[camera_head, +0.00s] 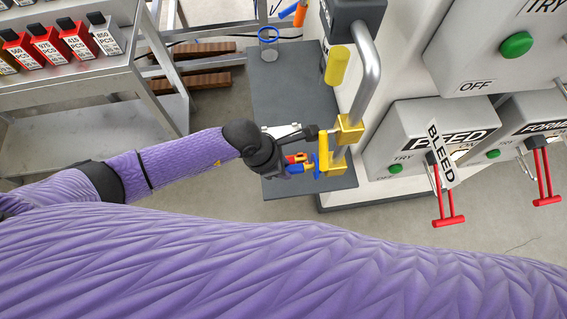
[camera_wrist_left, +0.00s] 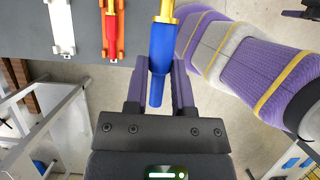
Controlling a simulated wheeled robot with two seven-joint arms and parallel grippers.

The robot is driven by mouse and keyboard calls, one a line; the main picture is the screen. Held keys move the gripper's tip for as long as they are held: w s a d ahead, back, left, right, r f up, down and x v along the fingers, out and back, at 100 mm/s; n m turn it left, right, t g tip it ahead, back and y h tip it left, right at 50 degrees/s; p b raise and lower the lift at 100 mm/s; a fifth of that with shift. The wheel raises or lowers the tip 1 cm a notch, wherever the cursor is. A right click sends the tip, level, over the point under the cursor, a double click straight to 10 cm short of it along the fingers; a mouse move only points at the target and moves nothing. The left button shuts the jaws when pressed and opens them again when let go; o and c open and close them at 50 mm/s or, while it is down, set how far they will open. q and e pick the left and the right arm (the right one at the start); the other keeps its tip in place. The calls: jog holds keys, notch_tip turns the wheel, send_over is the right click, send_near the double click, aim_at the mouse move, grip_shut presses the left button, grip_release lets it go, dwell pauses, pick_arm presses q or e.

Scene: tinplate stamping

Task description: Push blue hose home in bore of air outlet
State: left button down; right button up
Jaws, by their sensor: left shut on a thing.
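The blue hose (camera_wrist_left: 158,88) is between the two purple fingers of my left gripper (camera_wrist_left: 157,95) in the left wrist view. Beyond the fingers a wider blue piece (camera_wrist_left: 163,48) lies in line with it and meets a gold stem at the top edge. I cannot tell how deep the hose sits in the wider piece. In the head view my left gripper (camera_head: 287,160) is beside the yellow fitting (camera_head: 323,152) on the grey pipe, with the blue piece (camera_head: 301,169) running to it. The bore itself is hidden. My right gripper is out of view.
A red fitting (camera_wrist_left: 113,35) and a silver one (camera_wrist_left: 62,28) lie alongside the blue piece. A grey plinth (camera_head: 288,95) is below. Red-handled levers (camera_head: 448,220) and control boxes (camera_head: 405,125) stand at the right. A metal rack with labelled bins (camera_head: 75,47) stands at the left.

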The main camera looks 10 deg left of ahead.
pick_arm(q)
jog(key=shift+w+d, duration=0.15)
jog(key=shift+d, duration=0.25)
jog(key=shift+d, duration=0.1)
dwell(0.3)
jog(key=shift+c, duration=1.9)
grip_release()
jog(key=shift+w+d, duration=0.1)
jog(key=shift+r, duration=0.2)
jog(key=p+v, duration=0.1)
jog(key=v, duration=0.8)
jog(key=shift+f+p, duration=0.1)
jog(key=shift+p, duration=0.2)
jog(key=shift+a+r, duration=0.3)
jog(key=shift+a, duration=0.05)
